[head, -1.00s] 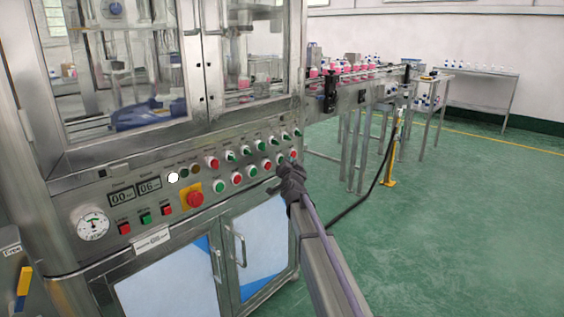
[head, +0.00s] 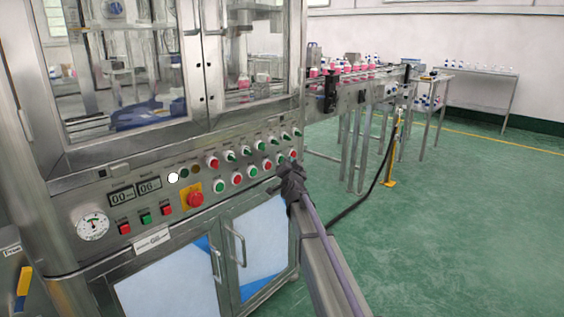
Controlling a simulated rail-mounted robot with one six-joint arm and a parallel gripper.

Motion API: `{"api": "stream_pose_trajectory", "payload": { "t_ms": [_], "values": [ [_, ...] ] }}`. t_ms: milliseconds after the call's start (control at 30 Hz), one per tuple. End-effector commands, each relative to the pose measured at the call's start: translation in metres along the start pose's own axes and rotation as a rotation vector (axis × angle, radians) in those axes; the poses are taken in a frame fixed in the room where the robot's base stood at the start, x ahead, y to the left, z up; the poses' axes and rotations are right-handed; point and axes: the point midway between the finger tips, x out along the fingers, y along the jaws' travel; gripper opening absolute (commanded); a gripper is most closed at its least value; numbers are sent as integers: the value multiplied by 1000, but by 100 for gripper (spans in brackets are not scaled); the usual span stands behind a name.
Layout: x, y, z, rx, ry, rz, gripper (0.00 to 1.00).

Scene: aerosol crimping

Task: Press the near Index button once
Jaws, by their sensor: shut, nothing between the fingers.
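The control panel (head: 108,184) runs across the front of the machine, with rows of red and green buttons and switches. Its labels are too small to read, so I cannot tell which button is marked Index. My dark gripper (head: 284,172) is shut and empty at the panel's right end. It is just below a green button (head: 281,159) and a red button (head: 293,154). I cannot tell whether it touches the panel. The gripper hides part of the panel edge behind it.
A red mushroom button (head: 195,199) on a yellow plate sits left of the gripper. Cabinet doors with handles (head: 238,246) are below. A conveyor (head: 352,98) with pink bottles extends right, and a black cable (head: 372,190) runs to the floor. The green floor (head: 470,220) at right is clear.

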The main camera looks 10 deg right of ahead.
Motion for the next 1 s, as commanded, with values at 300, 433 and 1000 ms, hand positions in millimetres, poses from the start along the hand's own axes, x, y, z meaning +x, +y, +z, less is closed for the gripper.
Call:
{"api": "stream_pose_trajectory", "payload": {
  "t_ms": [300, 433, 1000],
  "values": [
    [0, 0, 0, 0, 0, 0, 0],
    [0, 0, 0, 0, 0, 0, 0],
    [6, -4, 4, 0, 0, 0, 0]
  ]
}}
